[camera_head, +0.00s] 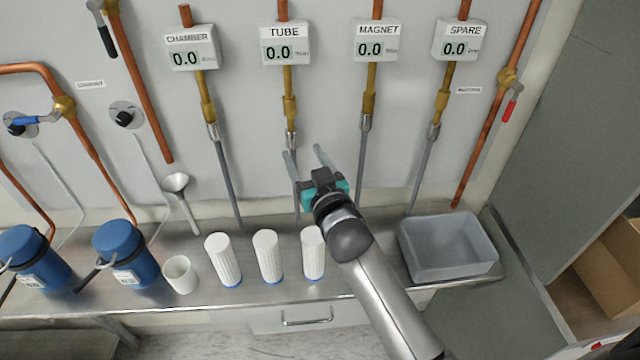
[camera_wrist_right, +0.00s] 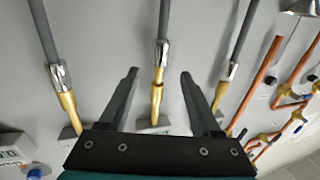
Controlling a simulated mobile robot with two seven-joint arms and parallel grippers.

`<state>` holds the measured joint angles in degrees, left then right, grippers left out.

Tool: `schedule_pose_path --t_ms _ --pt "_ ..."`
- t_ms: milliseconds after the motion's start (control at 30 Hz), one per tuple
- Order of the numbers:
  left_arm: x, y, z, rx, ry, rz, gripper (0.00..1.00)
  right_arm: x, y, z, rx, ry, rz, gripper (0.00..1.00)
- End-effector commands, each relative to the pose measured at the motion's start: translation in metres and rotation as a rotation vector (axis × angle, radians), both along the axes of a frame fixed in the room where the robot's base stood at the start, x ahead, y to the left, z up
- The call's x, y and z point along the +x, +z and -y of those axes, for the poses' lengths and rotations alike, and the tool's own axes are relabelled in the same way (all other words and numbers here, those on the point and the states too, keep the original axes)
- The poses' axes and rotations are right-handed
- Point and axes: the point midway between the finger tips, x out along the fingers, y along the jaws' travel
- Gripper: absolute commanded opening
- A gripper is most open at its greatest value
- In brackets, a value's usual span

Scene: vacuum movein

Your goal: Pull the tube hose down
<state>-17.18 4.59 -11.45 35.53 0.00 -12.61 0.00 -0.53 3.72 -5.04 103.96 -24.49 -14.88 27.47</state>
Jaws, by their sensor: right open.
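The tube hose is a grey hose below the display marked TUBE (camera_head: 286,44). Its silver connector (camera_head: 291,139) meets a brass fitting (camera_head: 290,108); the hose hangs down to the counter and is partly hidden by my right gripper. My right gripper (camera_head: 303,150) is open and empty, its fingers pointing at the wall. In the right wrist view, turned upside down, the tube hose (camera_wrist_right: 166,18) and its connector (camera_wrist_right: 161,60) appear between the two fingers (camera_wrist_right: 158,72). I cannot tell how far the fingertips are from them. My left gripper is not in view.
Similar hoses hang below the CHAMBER (camera_head: 191,47), MAGNET (camera_head: 376,41) and SPARE (camera_head: 460,40) displays. On the counter are white ribbed cylinders (camera_head: 268,257), a white cup (camera_head: 180,274), blue canisters (camera_head: 125,253) and a grey bin (camera_head: 447,262).

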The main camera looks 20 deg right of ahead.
Motion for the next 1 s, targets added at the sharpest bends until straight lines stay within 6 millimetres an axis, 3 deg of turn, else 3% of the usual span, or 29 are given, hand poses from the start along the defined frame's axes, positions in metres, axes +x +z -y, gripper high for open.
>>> schedule_pose_path --t_ms 300,500,1000 --pt "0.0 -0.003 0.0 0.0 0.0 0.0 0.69 -0.056 -0.001 -0.001 0.001 -0.001 -0.002 0.65" --pt "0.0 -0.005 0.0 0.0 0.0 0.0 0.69 -0.079 -0.001 -0.001 0.002 -0.001 -0.003 0.65" --pt "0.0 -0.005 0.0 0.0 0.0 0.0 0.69 -0.089 0.0 -0.002 0.0 -0.001 -0.001 0.65"
